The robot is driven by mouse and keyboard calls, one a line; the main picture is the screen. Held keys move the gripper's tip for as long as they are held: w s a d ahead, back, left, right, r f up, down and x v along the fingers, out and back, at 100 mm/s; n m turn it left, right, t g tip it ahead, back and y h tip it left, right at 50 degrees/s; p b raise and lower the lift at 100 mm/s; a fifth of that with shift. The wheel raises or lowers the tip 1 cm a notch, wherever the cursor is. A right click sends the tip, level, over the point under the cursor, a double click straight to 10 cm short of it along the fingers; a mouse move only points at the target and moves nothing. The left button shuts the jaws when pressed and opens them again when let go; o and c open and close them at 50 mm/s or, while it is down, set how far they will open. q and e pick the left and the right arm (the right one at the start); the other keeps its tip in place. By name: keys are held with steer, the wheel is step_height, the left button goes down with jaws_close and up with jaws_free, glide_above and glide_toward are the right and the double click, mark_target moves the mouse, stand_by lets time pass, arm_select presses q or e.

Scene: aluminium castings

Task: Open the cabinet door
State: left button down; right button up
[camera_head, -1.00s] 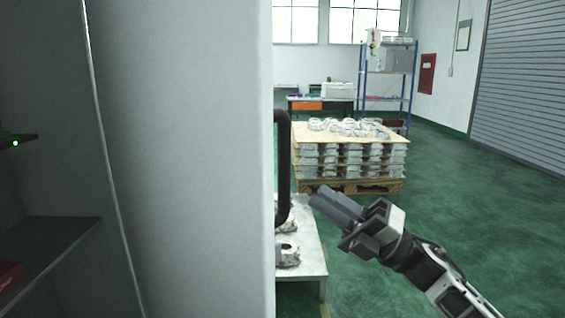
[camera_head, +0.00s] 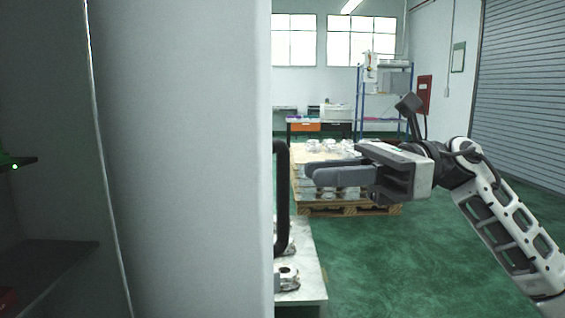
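The cabinet door (camera_head: 190,160) is a large pale grey panel that fills the left middle of the head view. It stands open, and the dark cabinet inside (camera_head: 50,130) with shelves shows to its left. A black bar handle (camera_head: 282,195) runs upright along the door's right side. My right gripper (camera_head: 312,182) is right of the handle, at about its mid height in the picture, fingers pointing left. The fingers look close together, but the gap between them is hard to make out. It does not appear to touch the handle. My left gripper is out of view.
A low pale table (camera_head: 312,285) with castings stands behind the handle. A pallet (camera_head: 350,209) stacked with castings is beyond my gripper. A blue shelf rack (camera_head: 360,105) and a desk (camera_head: 335,128) are at the back. Green floor is clear at the right.

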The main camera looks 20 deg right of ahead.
steer(key=p, duration=0.2)
glide_above(282, 234)
steer(key=shift+w+d, duration=0.1)
steer(key=shift+w, duration=0.25)
steer(key=shift+b, duration=0.3)
steer(key=shift+c, duration=0.3)
jaws_close()
